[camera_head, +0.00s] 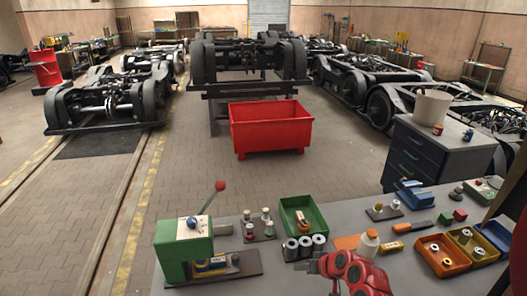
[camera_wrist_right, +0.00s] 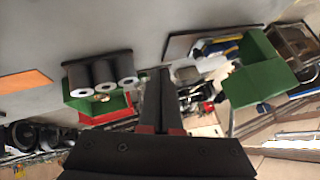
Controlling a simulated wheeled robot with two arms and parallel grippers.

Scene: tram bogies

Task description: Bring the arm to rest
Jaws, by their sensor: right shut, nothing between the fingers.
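My right arm (camera_head: 352,268) is red and comes in at the bottom of the head view, over the grey workbench (camera_head: 225,277). My right gripper (camera_head: 298,266) points left there, close to several grey cylinders in a black holder (camera_head: 304,247). In the right wrist view my right gripper (camera_wrist_right: 160,74) has its dark fingers together, with nothing between them. The cylinders (camera_wrist_right: 103,72) show left of the fingers, apart from them. My left gripper is in neither view.
A green press (camera_head: 183,248) with a red-knobbed lever stands left on the bench. A green bin (camera_head: 301,212) is behind the cylinders. A white-capped bottle (camera_head: 368,243) and orange bins (camera_head: 440,255) are to the right. A red crate (camera_head: 270,128) stands on the floor beyond.

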